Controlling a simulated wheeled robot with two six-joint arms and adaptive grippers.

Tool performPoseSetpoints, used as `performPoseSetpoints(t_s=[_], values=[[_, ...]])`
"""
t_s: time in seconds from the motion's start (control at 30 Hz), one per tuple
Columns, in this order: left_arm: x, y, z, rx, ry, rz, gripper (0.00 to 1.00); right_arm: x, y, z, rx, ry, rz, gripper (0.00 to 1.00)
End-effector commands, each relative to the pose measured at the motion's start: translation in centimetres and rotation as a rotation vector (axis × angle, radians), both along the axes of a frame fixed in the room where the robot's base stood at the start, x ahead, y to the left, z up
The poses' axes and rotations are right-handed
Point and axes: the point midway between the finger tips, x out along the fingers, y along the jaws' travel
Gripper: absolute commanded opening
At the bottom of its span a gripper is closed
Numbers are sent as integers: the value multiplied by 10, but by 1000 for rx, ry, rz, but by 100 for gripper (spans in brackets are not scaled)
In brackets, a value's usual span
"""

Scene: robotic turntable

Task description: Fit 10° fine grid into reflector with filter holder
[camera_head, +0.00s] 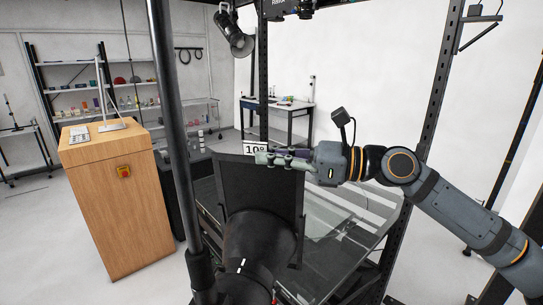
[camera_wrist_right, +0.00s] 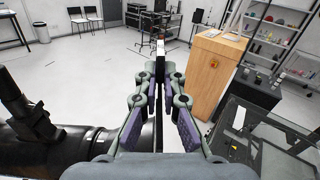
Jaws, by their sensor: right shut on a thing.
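The 10° fine grid (camera_head: 258,182) is a dark square panel standing upright at the mouth of the reflector in the head view. Its white "10°" tag (camera_head: 256,148) sticks up at the top edge. The black round reflector (camera_head: 258,243) is below it in the head view and at lower left in the right wrist view (camera_wrist_right: 92,142). My right gripper (camera_head: 264,158) is shut on the grid's top edge, beside the tag. In the right wrist view its fingers (camera_wrist_right: 159,82) pinch the thin edge. The filter holder is hard to separate from the panel; I cannot tell whether the grid sits in it. My left gripper is out of view.
A black vertical pole (camera_head: 172,130) stands just left of the reflector. A glass-topped table (camera_head: 345,225) lies behind and right. A wooden cabinet (camera_head: 118,205) stands further left. Rack posts (camera_head: 436,100) rise behind my right arm.

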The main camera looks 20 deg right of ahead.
Motion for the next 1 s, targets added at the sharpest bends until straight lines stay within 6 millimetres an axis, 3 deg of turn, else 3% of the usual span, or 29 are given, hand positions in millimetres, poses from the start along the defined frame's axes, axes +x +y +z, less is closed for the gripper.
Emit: performPoseSetpoints(t_s=[1.0], values=[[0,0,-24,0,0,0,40,2,-2,-27,0,0,0,0]])
